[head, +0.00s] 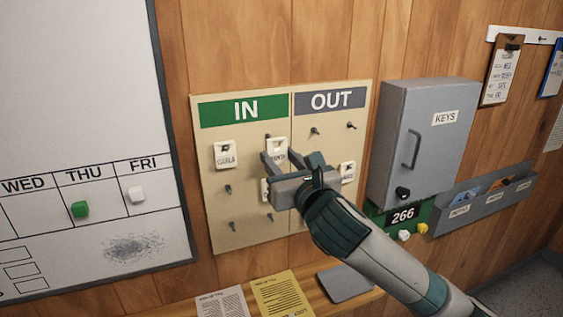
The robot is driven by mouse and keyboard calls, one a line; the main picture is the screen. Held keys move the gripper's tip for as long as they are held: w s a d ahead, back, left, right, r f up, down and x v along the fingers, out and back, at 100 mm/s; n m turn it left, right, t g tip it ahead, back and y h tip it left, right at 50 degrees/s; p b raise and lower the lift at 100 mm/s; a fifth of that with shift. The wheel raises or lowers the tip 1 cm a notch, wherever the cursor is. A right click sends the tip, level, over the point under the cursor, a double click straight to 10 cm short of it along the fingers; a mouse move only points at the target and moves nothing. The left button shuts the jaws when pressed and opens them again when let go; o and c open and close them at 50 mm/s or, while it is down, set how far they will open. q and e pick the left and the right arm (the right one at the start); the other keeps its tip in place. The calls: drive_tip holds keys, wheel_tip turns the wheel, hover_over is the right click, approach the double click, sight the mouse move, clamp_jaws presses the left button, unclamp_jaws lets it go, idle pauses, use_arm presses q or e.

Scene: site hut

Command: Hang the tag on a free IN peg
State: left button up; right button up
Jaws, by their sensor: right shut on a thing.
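The tag board (214,240) hangs on the wood wall, with a green IN heading (246,110) and a blue-grey OUT heading (332,100). My right gripper (282,158) is shut on a white tag (277,146) at the top right of the IN side, just below a peg tip. I cannot tell whether the tag is on that peg. Another white tag (227,155) hangs at the IN side's top left. A tag (265,188) below is partly hidden by my gripper. A tag (347,172) hangs on the OUT side. Bare IN pegs show at middle left (228,189) and lower left (232,226).
A grey key cabinet (393,140) stands out from the wall right of the board, with a grey document holder (480,208) beyond. A whiteboard (70,100) is at left. Papers (284,294) lie on the ledge below. My right arm hides the board's lower right.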

sight(278, 156)
drive_tip(key=shift+w+a+f+b, duration=0.2)
drive_tip(key=shift+w+b, duration=0.15)
drive_tip(key=shift+w, duration=0.3)
drive_tip(key=shift+w+a+r+p, duration=0.1)
drive_tip(key=shift+w+a+p, duration=0.05)
drive_tip(key=shift+w+p, duration=0.2)
drive_tip(key=shift+w+a, duration=0.1)
drive_tip(key=shift+w, duration=0.45)
use_arm(q)
drive_tip(key=shift+s+d+r, duration=0.1)
drive_tip(key=shift+s+d, duration=0.1)
drive_tip(key=shift+d, duration=0.25)
use_arm(e)
drive_tip(key=shift+w+a, duration=0.2)
drive_tip(key=shift+w, duration=0.25)
use_arm(q)
drive_tip(key=shift+r+p, duration=0.25)
drive_tip(key=shift+p, duration=0.2)
use_arm(e)
drive_tip(key=shift+f, duration=0.3)
drive_tip(key=o, duration=0.9)
drive_tip(key=shift+o, duration=0.2)
